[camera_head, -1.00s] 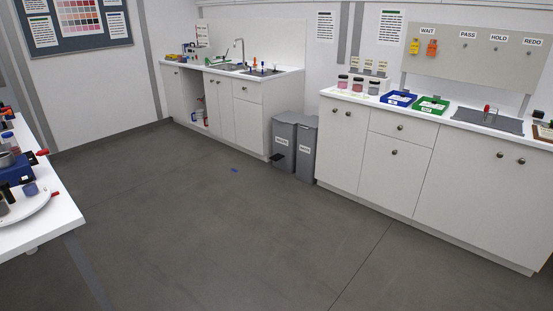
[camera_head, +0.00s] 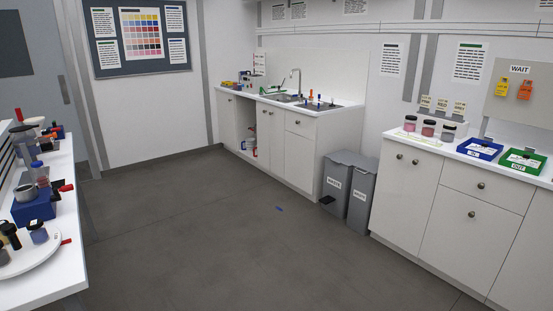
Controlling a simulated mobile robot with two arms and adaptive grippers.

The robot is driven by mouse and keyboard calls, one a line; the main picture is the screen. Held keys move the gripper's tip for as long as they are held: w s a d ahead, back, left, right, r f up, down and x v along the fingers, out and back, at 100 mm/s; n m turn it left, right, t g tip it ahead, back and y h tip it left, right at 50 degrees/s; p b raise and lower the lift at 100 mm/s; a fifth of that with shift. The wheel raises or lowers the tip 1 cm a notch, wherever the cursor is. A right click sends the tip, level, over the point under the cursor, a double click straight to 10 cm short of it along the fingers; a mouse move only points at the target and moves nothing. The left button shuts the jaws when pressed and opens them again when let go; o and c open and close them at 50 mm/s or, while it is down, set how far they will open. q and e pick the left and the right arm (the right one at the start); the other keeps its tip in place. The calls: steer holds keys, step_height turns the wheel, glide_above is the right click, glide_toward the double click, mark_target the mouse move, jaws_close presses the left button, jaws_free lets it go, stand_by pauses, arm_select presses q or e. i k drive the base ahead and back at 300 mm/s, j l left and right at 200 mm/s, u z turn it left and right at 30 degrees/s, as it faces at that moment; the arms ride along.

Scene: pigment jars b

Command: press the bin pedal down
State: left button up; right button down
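Two grey lidded bins stand side by side on the floor between the sink counter and the right-hand counter. The left bin (camera_head: 337,186) has a light label on its front and its lid is down. A black pedal (camera_head: 327,200) sticks out low at its front left. The right bin (camera_head: 361,197) is narrower, also labelled and with its lid down; I cannot make out a pedal on it. Both bins are some way off across the floor. Neither of my grippers shows in the head view.
The grey floor (camera_head: 200,240) in front of the bins is open, with a small blue mark (camera_head: 280,209) on it. A white table (camera_head: 62,262) with jars is at the left. The sink counter (camera_head: 300,151) and right-hand counter (camera_head: 408,192) flank the bins.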

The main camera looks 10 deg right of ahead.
mark_target(326, 199)
steer(key=i+l+z, duration=0.25)
steer(key=i, duration=1)
steer(key=i+z, duration=0.25)
steer(key=i, duration=1)
steer(key=i+u, duration=0.15)
steer(key=i, duration=0.3)
steer(key=i+l+u, duration=0.15)
steer(key=i, duration=0.35)
steer(key=i+l+u, duration=0.15)
steer(key=i, duration=0.3)
steer(key=i+l+u, duration=0.15)
steer(key=i+l, duration=0.15)
steer(key=i, duration=0.15)
steer(key=i+l+u, duration=0.15)
steer(key=i, duration=0.3)
steer(key=l, duration=0.1)
